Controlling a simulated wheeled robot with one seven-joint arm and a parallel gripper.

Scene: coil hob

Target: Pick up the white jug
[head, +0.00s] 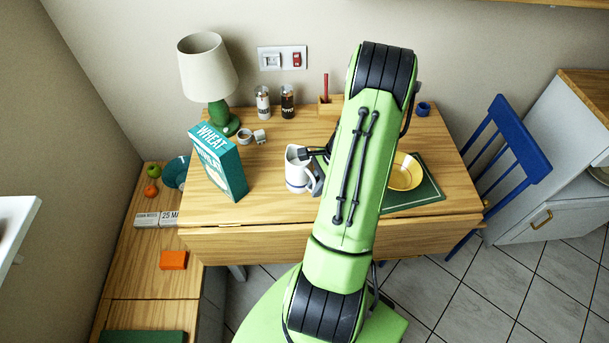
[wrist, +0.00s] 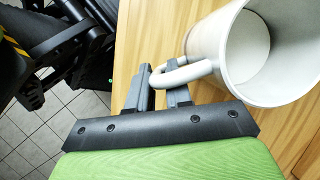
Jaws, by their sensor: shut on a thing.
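The white jug (head: 297,170) stands on the wooden table (head: 262,207) in the head view, between the teal cereal box and my green arm. It has a dark band near its base. In the wrist view the jug (wrist: 205,45) shows its open, empty inside, and its handle (wrist: 185,74) points toward my gripper. My gripper (wrist: 165,88) is shut on the handle, with one finger on each side of it. In the head view the fingers (head: 318,153) are partly hidden behind my arm. I cannot tell whether the jug's base is touching the table.
A teal wheat box (head: 218,163) stands left of the jug. A lamp (head: 208,70), two shakers (head: 275,101) and a small wooden holder (head: 327,108) are at the back. A yellow bowl (head: 405,173) sits on a green mat (head: 427,190) at right. A blue chair (head: 509,160) stands beyond.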

